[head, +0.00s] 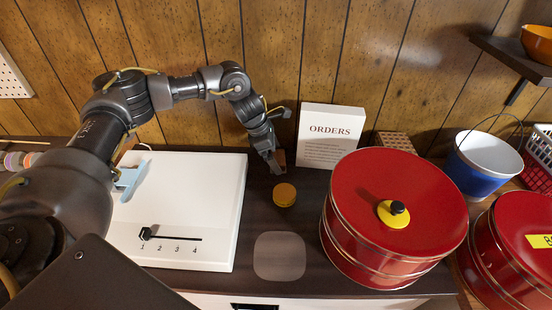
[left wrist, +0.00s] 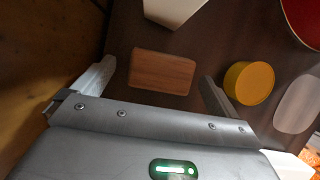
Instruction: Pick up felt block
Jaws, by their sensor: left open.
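A brown block (left wrist: 162,72) with a wood-like grain, the only block in view, lies on the dark tabletop in the left wrist view. In the head view a small part of the block (head: 281,157) shows beside my gripper, which partly hides it. My left gripper (head: 275,167) points down at the tabletop behind the yellow disc. In the left wrist view my left gripper (left wrist: 156,86) is open, with one finger on each side of the block and visible gaps between. My right gripper is not in view.
A yellow disc (head: 285,195) lies close to the gripper. An ORDERS card (head: 331,136) stands behind. A large red tin (head: 365,200) is at right and a white slider panel (head: 190,190) at left. A pale rounded patch (head: 279,256) lies in front.

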